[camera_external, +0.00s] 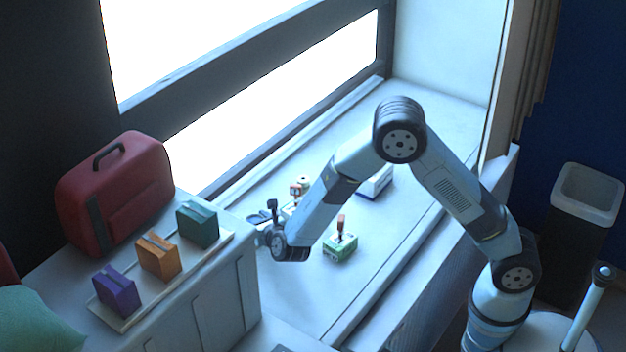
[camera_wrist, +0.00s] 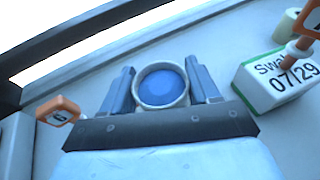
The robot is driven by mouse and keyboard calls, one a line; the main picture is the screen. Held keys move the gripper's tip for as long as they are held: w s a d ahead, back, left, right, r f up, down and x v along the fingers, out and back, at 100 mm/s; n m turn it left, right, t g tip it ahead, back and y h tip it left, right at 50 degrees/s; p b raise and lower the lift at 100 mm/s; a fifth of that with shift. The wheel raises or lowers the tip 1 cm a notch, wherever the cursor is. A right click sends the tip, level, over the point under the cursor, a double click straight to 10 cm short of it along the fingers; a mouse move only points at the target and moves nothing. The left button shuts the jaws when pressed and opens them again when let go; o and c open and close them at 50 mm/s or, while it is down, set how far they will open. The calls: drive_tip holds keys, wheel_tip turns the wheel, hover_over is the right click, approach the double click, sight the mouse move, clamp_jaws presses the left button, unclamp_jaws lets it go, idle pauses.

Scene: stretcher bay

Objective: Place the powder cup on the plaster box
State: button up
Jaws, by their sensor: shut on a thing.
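In the wrist view, my gripper (camera_wrist: 161,84) is shut on the powder cup (camera_wrist: 163,88), a round pale-rimmed cup with blue inside. One finger is on each side of the cup. In the external view, my gripper (camera_external: 263,219) is over the left part of the sill, beside the cabinet; I cannot make out the cup there. A green-and-white box (camera_external: 340,248) with an orange-red marker on top stands on the sill right of the gripper. A white box (camera_external: 375,184) lies farther back, partly behind my arm. I cannot tell which box is the plaster box.
A box marked "Swa…07/29" (camera_wrist: 283,78) is right of the gripper in the wrist view; an orange "6" tag (camera_wrist: 58,111) is left. The cabinet holds a red case (camera_external: 115,190) and a tray (camera_external: 125,318) with purple, orange and teal boxes. The sill's far right is clear.

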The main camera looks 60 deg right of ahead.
drive_tip(key=shift+f, duration=0.15)
drive_tip(key=o, duration=1.1)
drive_tip(key=shift+o, duration=0.2)
drive_tip(key=v, duration=1.2)
